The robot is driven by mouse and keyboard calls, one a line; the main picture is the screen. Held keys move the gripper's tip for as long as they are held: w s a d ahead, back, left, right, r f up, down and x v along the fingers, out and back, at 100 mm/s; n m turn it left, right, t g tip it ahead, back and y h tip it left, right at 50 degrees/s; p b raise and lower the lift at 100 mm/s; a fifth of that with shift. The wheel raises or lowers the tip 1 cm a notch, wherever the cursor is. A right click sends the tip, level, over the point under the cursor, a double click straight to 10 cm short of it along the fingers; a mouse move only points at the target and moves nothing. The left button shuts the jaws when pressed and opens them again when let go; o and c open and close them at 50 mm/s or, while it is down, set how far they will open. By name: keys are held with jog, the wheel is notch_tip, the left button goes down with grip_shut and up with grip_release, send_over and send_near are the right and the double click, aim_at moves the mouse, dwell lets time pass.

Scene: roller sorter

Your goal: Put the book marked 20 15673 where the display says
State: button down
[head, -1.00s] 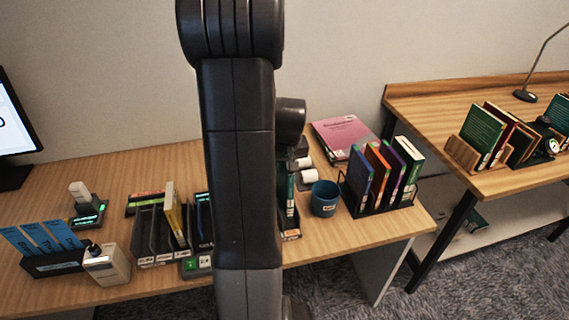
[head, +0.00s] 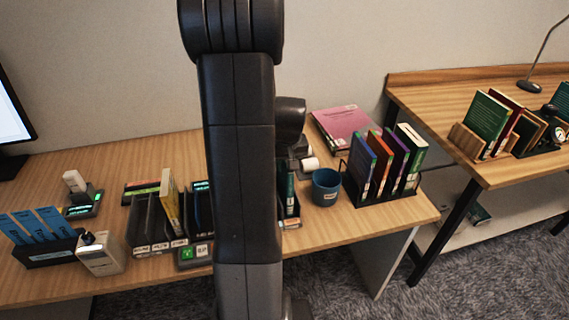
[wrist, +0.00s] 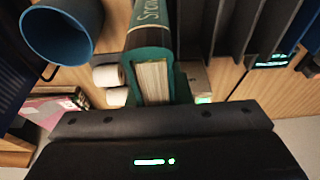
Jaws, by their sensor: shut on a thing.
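A teal book (wrist: 152,48) with a pale page block stands in the middle of the wrist view, with part of a title on its spine. My gripper (wrist: 155,100) is shut on this book; its dark body fills the bottom of that view. In the head view my arm hides the gripper, and a teal book (head: 290,190) shows just right of the arm. I cannot read the mark 20 15673 on any book. A monitor (head: 12,115) at the left edge is mostly cut off, and its text is not readable.
A blue cup (head: 326,188) is close right of the teal book. A wire rack (head: 382,203) of several books stands farther right. A black slotted rack (head: 145,225) with a yellow book (head: 170,203) is left of my arm. A second desk (head: 490,181) holds more books.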

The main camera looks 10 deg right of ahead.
jog(key=shift+f+b, duration=0.35)
jog(key=shift+f, duration=0.15)
jog(key=c, duration=1.3)
grip_release()
jog(key=shift+o, duration=0.2)
jog(key=v, duration=1.3)
jog(key=shift+r, duration=0.4)
jog(key=x, duration=1.3)
jog(key=shift+f, duration=0.2)
